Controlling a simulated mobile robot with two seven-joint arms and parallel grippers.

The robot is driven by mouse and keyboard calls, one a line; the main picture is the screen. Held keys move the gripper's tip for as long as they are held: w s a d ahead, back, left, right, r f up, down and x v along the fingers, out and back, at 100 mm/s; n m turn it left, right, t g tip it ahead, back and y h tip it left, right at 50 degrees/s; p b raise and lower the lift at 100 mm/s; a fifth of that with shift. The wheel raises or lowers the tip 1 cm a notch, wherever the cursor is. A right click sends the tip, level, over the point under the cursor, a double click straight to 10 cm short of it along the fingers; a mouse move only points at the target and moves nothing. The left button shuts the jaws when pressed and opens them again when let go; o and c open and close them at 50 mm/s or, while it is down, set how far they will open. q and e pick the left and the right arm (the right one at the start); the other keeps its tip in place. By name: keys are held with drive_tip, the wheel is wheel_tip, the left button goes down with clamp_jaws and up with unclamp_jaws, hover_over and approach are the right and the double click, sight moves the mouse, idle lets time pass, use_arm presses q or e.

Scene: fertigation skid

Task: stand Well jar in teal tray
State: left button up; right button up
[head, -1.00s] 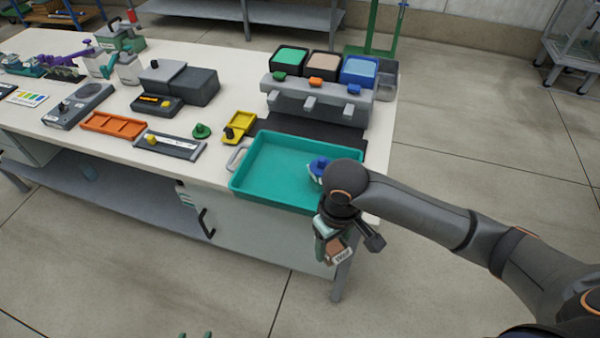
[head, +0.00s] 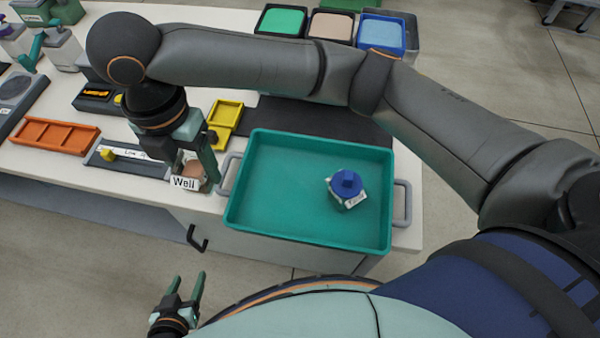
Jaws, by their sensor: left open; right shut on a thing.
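The Well jar (head: 190,172), with a white "Well" label and a brownish top, is in my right gripper (head: 195,160). The gripper is shut on it, at the front of the bench just left of the teal tray. I cannot tell whether the jar touches the bench top. The teal tray (head: 280,217) lies at the bench's front right with grey handles. A blue-lidded labelled jar (head: 346,187) stands in its right half; the rest of the tray is bare. My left gripper (head: 187,287) is open and empty, low in front of the bench.
A yellow tray (head: 226,115) lies behind the gripper. A grey label holder (head: 130,158) and an orange tray (head: 55,136) lie to the left. Green, tan and blue bins (head: 381,33) stand at the back, partly behind my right arm.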

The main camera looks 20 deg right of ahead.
drive_tip(key=d+f, duration=0.2)
drive_tip(key=d, duration=0.2)
drive_tip(key=d+f, duration=0.3)
drive_tip(key=d, duration=0.1)
drive_tip(key=d+f+b, duration=0.1)
drive_tip(key=d+f, duration=0.2)
drive_tip(key=d, duration=0.1)
drive_tip(key=shift+s+d, duration=0.15)
drive_tip(key=shift+s, duration=0.05)
drive_tip(key=shift+d+f, duration=0.55)
drive_tip(key=shift+f, duration=0.15)
drive_tip(key=shift+w+d+f+b, duration=0.15)
drive_tip(key=shift+f+b, duration=0.25)
drive_tip(key=shift+f, duration=1.3)
drive_tip(key=shift+f, duration=0.1)
drive_tip(key=o, duration=1.4)
drive_tip(key=shift+o, duration=0.2)
wheel_tip(320, 180, up, 12)
drive_tip(key=p, duration=0.2)
